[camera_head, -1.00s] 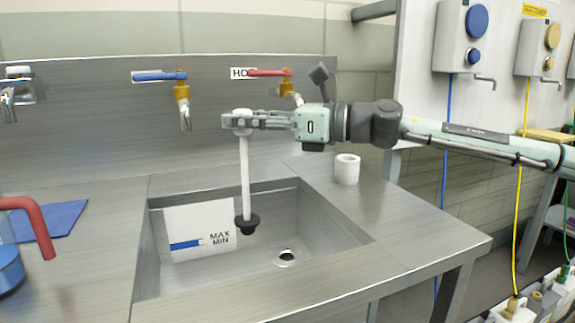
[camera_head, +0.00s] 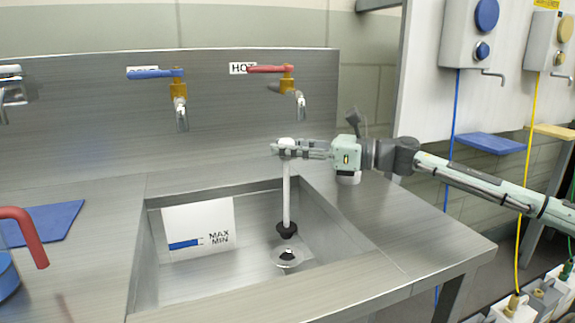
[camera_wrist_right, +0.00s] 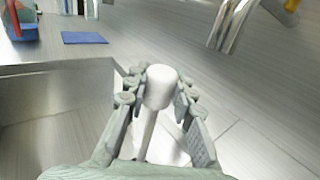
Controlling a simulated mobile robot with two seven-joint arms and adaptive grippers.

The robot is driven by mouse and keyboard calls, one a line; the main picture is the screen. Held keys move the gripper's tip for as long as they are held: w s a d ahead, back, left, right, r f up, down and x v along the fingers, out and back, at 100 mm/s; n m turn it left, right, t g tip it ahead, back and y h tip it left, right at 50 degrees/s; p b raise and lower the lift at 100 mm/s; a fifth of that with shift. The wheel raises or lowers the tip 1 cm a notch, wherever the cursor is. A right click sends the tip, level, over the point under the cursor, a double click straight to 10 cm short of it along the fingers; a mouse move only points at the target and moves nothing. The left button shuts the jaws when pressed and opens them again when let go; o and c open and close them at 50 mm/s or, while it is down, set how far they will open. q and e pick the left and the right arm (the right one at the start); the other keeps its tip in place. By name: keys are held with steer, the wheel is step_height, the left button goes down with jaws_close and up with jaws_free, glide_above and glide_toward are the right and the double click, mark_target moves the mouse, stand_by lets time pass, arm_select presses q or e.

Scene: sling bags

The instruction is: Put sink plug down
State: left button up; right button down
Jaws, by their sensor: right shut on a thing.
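The sink plug (camera_head: 287,205) is a long white rod with a knob on top and a black stopper at its lower end. My right gripper (camera_head: 284,149) is shut on the rod just under the knob. It holds the plug upright inside the sink (camera_head: 150,250). The black stopper hangs just above the drain hole (camera_head: 287,256), with a small gap in the head view. In the right wrist view the white knob (camera_wrist_right: 161,87) sits between the fingers. My left gripper is not in view.
A cold tap (camera_head: 180,100) and a hot tap (camera_head: 287,85) stick out from the back wall. A white level card (camera_head: 198,215) stands in the sink. A blue mat (camera_head: 45,222) lies left.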

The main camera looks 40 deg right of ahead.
mark_target(288, 162)
step_height(288, 162, down, 3)
steer(key=shift+f, duration=0.15)
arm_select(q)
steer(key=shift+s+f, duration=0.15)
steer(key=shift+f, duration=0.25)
arm_select(e)
steer(key=shift+f, duration=0.45)
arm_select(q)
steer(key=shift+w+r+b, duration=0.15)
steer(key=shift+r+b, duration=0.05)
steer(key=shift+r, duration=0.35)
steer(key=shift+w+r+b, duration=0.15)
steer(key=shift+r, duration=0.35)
arm_select(e)
steer(key=shift+f, duration=0.5)
steer(key=c, duration=1.3)
jaws_free()
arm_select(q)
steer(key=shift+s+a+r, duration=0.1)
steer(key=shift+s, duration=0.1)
